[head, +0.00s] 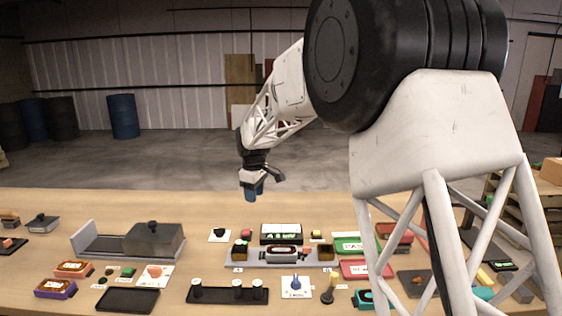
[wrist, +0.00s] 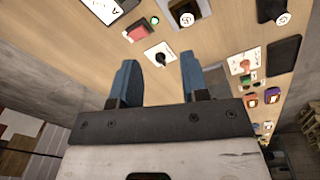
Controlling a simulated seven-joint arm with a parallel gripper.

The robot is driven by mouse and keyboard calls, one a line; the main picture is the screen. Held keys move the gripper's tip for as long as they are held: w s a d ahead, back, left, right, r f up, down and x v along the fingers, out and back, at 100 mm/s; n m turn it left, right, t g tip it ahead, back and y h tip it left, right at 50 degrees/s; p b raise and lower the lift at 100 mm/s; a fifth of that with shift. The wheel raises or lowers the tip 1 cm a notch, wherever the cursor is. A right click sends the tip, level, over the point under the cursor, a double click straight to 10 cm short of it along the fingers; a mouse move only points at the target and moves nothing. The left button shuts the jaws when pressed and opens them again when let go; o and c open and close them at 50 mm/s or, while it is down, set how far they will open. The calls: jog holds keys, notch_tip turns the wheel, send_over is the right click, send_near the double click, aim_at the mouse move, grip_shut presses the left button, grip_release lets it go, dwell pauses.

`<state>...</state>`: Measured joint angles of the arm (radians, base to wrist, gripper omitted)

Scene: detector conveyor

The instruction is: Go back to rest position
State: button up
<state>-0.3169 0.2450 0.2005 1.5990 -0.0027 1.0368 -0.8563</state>
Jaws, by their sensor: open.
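My gripper (head: 254,190) hangs in the air above the back part of the wooden table (head: 330,208) in the head view, fingers pointing down. In the wrist view my gripper (wrist: 158,80) shows two blue fingers spread apart with nothing between them. Below it on the table are a white card with a black knob (head: 219,234) and a grey panel (head: 240,258). The knob card also shows just beyond the fingers in the wrist view (wrist: 160,58). My arm hides part of the right side of the table in the head view.
A dark grey box on a tray (head: 154,240) stands at the left. A green tray (head: 352,243) and a red tray (head: 367,270) lie right of centre. A black rack (head: 228,296) is near the front. The air around my gripper is clear. Blue barrels (head: 123,116) stand far behind.

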jog(key=s+d+r+m+t, duration=0.1)
jog(key=s+d+r+m, duration=0.25)
jog(key=s+d, duration=0.75)
jog(key=s+d+r+m, duration=0.3)
jog(key=s+d+r, duration=0.3)
jog(key=s, duration=0.8)
jog(key=s+d+f+m, duration=0.2)
jog(key=s+d, duration=0.1)
jog(key=s, duration=0.6)
jog(key=s+d+f+m, duration=0.2)
jog(key=s+d+f, duration=0.1)
jog(key=s, duration=0.6)
jog(key=s+d+f+m+t, duration=0.1)
jog(key=s+d+f+m, duration=0.1)
jog(key=s, duration=0.7)
jog(key=shift+d+f+m, duration=0.2)
jog(key=shift+d+m, duration=0.35)
jog(key=shift+d, duration=0.55)
